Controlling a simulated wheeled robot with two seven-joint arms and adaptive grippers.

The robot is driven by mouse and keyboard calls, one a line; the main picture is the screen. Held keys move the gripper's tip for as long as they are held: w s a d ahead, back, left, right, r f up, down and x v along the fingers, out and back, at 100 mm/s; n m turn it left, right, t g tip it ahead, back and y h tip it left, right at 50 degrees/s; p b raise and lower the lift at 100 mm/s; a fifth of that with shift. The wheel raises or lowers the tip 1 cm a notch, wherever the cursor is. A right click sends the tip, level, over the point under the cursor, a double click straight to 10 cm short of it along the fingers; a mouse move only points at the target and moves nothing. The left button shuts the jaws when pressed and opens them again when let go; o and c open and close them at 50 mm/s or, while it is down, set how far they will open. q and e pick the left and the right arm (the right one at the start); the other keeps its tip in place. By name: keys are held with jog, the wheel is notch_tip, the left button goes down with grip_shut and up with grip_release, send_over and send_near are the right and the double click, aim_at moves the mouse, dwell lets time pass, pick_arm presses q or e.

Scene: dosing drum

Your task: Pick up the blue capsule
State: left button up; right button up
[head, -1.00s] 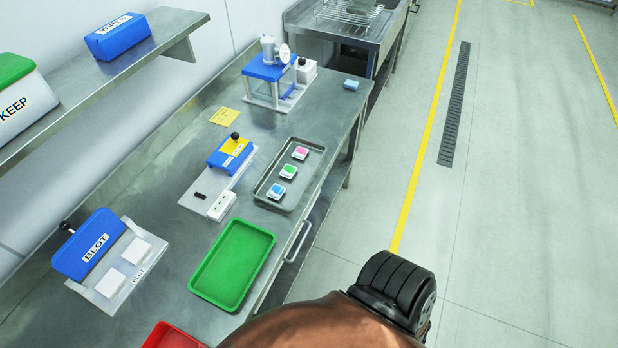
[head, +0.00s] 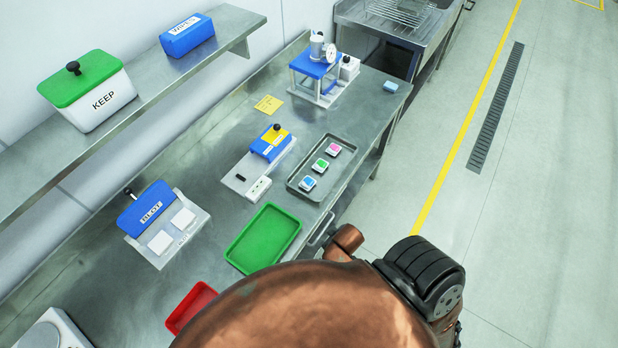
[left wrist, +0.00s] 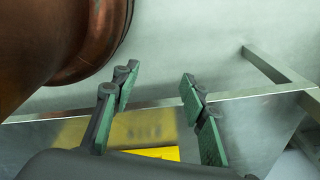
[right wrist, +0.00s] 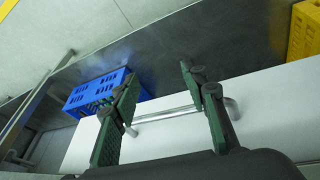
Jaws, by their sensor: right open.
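The blue capsule (head: 308,183) is a small white-framed piece with a blue top. It sits at the near end of a grey metal tray (head: 293,184) on the bench, in a row with a green one (head: 320,164) and a pink one (head: 334,149). Neither gripper shows in the head view. My left gripper (left wrist: 158,88) is open and empty in the left wrist view, its green-padded fingers apart. My right gripper (right wrist: 160,82) is open and empty in the right wrist view. Neither wrist view shows the capsule.
A green tray (head: 262,240) and a red tray (head: 190,305) lie nearer on the bench. A blue BLOT device (head: 147,208) and a blue-yellow device (head: 270,143) stand left of the capsule tray. A blue-topped press (head: 316,67) stands behind. The right wrist view shows a blue crate (right wrist: 95,92).

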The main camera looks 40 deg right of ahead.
jog(key=w+d+r+t+h+p, duration=0.1)
jog(key=w+d+r+t+p, duration=0.15)
jog(key=r, duration=1.55)
jog(key=w+d+r+n+t+h, duration=0.2)
jog(key=w+r+n+t, duration=0.35)
jog(key=w+r, duration=0.9)
jog(key=w+a+r+n+t+y, duration=0.35)
jog(key=a+r+n+t, duration=0.2)
jog(key=r, duration=0.45)
jog(key=w+a+r+n+y, duration=0.2)
jog(key=a+r+n+y, duration=0.1)
jog(key=a+n+y, duration=0.7)
jog(key=n+g+h, duration=0.8)
jog(key=n+g, duration=0.5)
jog(key=n, duration=0.4)
send_near(311, 183)
jog(key=f, duration=0.1)
jog(key=p+x, duration=0.1)
jog(key=x, duration=0.3)
jog(key=p+x, duration=0.1)
jog(key=x, duration=0.3)
jog(key=shift+w+a+r+p, duration=0.1)
jog(key=shift+w+r+p, duration=0.05)
jog(key=shift+w+p, duration=0.15)
jog(key=shift+s, duration=0.1)
